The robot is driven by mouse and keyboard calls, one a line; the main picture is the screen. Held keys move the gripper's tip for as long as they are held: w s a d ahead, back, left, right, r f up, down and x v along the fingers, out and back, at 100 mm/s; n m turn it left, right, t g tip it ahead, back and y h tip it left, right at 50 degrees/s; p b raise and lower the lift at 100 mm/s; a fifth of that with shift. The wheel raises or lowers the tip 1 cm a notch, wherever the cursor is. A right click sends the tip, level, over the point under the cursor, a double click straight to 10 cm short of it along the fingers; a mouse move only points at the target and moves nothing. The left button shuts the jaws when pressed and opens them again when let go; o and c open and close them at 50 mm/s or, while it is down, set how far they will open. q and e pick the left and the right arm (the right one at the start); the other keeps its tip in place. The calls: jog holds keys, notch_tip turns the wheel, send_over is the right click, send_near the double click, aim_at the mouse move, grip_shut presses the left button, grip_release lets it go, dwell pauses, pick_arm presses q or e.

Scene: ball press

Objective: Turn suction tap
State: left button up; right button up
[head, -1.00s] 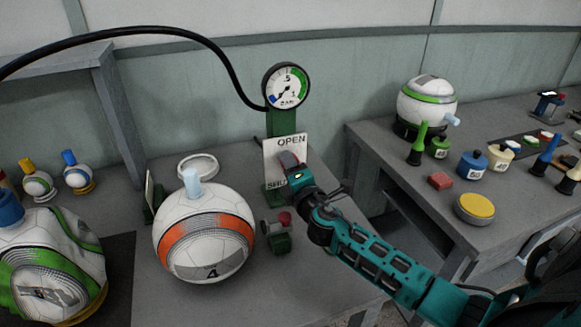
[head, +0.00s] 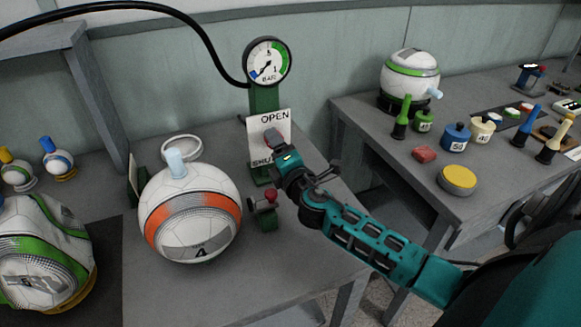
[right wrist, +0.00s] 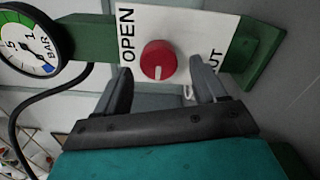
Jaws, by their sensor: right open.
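The suction tap is a round red knob (right wrist: 158,60) with a white mark, on a white plate (right wrist: 190,25) lettered OPEN and SHUT. The plate (head: 281,125) is fixed to a green post (head: 263,99) under a round pressure gauge (head: 267,63). In the head view my right gripper (head: 272,140) is in front of the plate and hides most of the knob. In the right wrist view my right gripper (right wrist: 165,85) is open, its two fingers apart on either side of the knob, without visible grip on it. My left gripper is not in view.
A white and orange ball (head: 190,215) with a pale blue plug stands left of the post. A small green device with a red knob (head: 268,205) stands below the gripper. A black hose (head: 190,22) runs to the gauge. Another bench (head: 400,165) stands right.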

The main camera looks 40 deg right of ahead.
pick_arm(q)
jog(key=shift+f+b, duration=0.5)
jog(key=shift+b, duration=0.05)
pick_arm(e)
jog(key=v, duration=1.1)
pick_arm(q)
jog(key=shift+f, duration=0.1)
pick_arm(e)
jog(key=shift+w+d, duration=0.1)
